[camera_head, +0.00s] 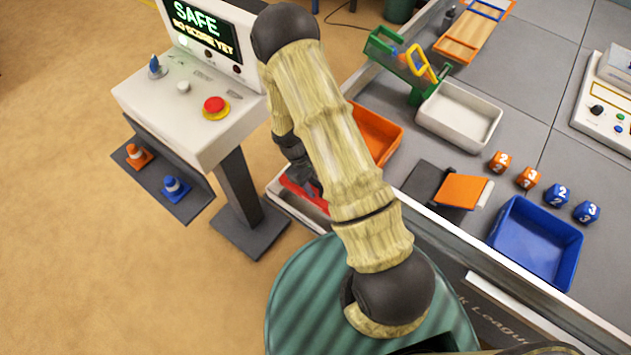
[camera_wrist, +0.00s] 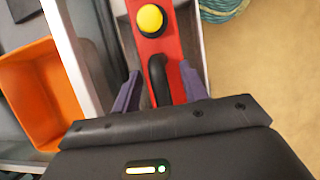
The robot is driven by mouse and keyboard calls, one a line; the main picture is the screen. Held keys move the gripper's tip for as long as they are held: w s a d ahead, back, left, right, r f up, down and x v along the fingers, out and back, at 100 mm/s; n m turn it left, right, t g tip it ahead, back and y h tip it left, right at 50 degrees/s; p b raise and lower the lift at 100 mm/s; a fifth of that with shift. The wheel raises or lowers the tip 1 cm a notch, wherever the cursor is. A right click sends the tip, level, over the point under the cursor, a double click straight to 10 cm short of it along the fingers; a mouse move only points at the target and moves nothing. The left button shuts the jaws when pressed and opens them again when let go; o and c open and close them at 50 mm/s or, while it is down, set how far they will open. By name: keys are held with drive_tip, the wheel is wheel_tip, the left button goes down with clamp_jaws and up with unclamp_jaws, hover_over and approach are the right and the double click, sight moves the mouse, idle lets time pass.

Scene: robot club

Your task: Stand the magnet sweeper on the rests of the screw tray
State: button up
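The magnet sweeper (camera_wrist: 175,47) is a red bar with a yellow knob and a black handle in the wrist view. Only part of its red body (camera_head: 308,196) shows in the head view, below my arm. It lies over a pale tray (camera_head: 283,201), which looks like the screw tray; its rests cannot be made out. My gripper (camera_wrist: 159,75) is open, with one finger on each side of the black handle and visible gaps between. In the head view the gripper is mostly hidden behind my arm.
An orange bin (camera_head: 381,137) stands on the table beside the tray, and a white bin (camera_head: 458,118) is behind it. A blue bin (camera_head: 537,245) and several numbered cubes are farther right. A control console (camera_head: 190,100) with a red button stands left of my arm.

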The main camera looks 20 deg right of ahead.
drive_tip(key=v, duration=1.7)
drive_tip(key=shift+w+r+b, duration=0.15)
drive_tip(key=shift+w+b, duration=0.1)
drive_tip(key=shift+b, duration=0.1)
drive_tip(key=shift+s+a, duration=0.1)
drive_tip(key=shift+s, duration=0.05)
drive_tip(key=s+d+r+m+t+y+p, duration=0.1)
drive_tip(key=s+d+r+m+t+p, duration=0.1)
drive_tip(key=s+r, duration=0.4)
drive_tip(key=s+d+r+m+t+y+p, duration=0.2)
drive_tip(key=s+r+m, duration=0.3)
drive_tip(key=r, duration=0.3)
drive_tip(key=shift+s+d+r+t, duration=0.2)
drive_tip(key=shift+s+d+t, duration=0.45)
drive_tip(key=shift+d+t, duration=0.15)
